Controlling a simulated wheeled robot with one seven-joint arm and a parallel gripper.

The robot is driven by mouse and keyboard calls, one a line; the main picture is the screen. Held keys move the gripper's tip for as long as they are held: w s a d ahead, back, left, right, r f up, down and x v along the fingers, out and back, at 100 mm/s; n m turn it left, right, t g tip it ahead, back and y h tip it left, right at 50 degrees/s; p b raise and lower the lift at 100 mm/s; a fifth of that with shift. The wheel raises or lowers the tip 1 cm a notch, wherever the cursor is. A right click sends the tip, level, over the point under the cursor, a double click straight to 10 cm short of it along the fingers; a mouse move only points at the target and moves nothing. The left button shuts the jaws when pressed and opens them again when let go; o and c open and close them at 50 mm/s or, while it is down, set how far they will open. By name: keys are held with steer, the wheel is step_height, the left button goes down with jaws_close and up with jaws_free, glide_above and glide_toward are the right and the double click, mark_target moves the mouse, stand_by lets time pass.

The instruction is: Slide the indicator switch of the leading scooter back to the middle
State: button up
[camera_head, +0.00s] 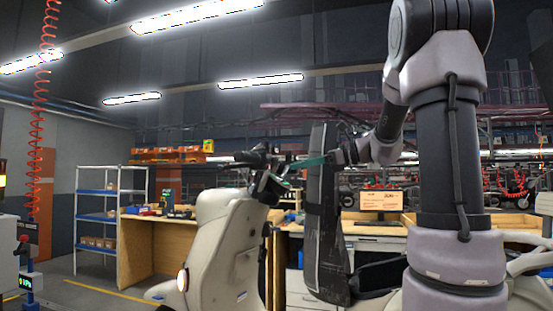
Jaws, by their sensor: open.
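A cream scooter (222,250) stands left of centre, with its dark handlebar and controls (262,172) at the top. The indicator switch is too small to make out among the dark parts on the bar. My gripper (292,163) is at the end of my arm, which reaches down from the upper right. Its fingers point left, close to the right side of the handlebar controls. I cannot tell whether they touch. The jaws are open, and nothing shows held between them.
A tall dark panel (324,220) stands upright just below and behind my gripper. Pale scooter parts (525,262) show at the lower right. Wooden workbenches (142,245) and a blue-shelved rack (98,216) stand behind. A red coiled hose (40,110) hangs at the left.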

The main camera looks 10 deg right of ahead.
mark_target(269, 157)
steer(key=w+d+r+m+t+y, duration=0.1)
steer(key=w+d+r+m+t, duration=0.1)
steer(key=w+d+r+m, duration=0.15)
steer(key=x, duration=1)
steer(key=shift+w+a+f+n, duration=0.2)
steer(key=shift+w+f+n, duration=0.05)
steer(key=shift+w+n, duration=0.15)
jaws_close()
stand_by(0.8)
